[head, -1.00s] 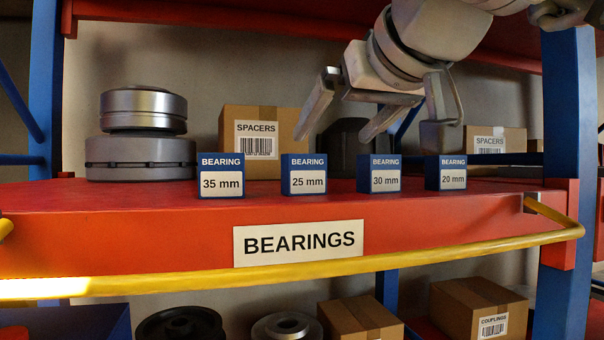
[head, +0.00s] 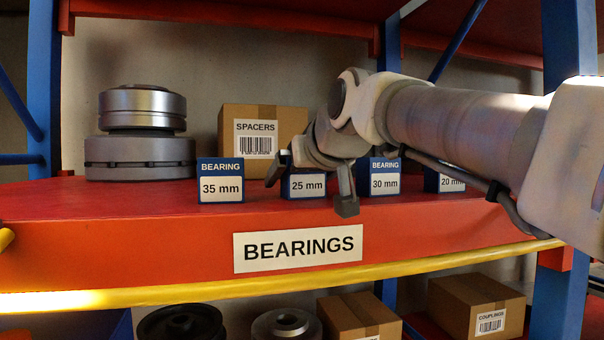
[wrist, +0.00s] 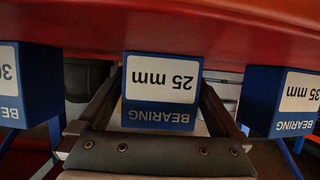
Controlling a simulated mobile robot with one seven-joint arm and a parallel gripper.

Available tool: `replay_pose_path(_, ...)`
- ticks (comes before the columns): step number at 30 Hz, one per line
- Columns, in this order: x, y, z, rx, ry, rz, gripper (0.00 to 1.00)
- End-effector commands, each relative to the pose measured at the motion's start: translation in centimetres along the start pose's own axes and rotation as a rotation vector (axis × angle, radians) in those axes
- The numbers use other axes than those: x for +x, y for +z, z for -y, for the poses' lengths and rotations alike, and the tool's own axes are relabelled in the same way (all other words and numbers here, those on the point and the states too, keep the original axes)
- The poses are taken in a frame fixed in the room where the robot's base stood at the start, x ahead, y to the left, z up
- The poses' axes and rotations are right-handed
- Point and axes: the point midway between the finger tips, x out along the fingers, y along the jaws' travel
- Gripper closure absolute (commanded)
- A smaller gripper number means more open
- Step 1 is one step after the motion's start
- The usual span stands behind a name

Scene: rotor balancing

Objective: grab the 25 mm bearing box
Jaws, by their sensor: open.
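The blue 25 mm bearing box (head: 308,186) stands on the red shelf, between the 35 mm and 30 mm boxes. In the head view my gripper (head: 310,195) is in front of it and hides its top and parts of its sides. In the wrist view the 25 mm box (wrist: 161,92) appears upside down, between the two fingers of my gripper (wrist: 160,85). The fingers are open, one on each side of the box, with a gap showing at least on the right. I cannot tell how deep the box sits between them.
The 35 mm box (head: 221,181) is to the left; the 30 mm box (head: 385,178) and the 20 mm box (head: 451,181) are to the right. A spacers carton (head: 262,125) and metal rotor parts (head: 140,158) stand behind. A yellow rail (head: 200,297) runs along the shelf front.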

Motion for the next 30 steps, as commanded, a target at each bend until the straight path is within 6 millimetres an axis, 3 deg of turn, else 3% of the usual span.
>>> replay_pose_path(3, 0.96, -0.04, 0.00, 0.000, 0.000, 0.000, 0.00)
replay_pose_path(10, 1.07, -0.02, -0.02, -0.001, 0.000, -0.001, 0.00)
replay_pose_path(24, 1.04, -0.02, -0.03, -0.001, 0.000, -0.001, 0.83)
replay_pose_path(30, 1.01, -0.09, -0.03, -0.001, 0.000, -0.002, 0.84)
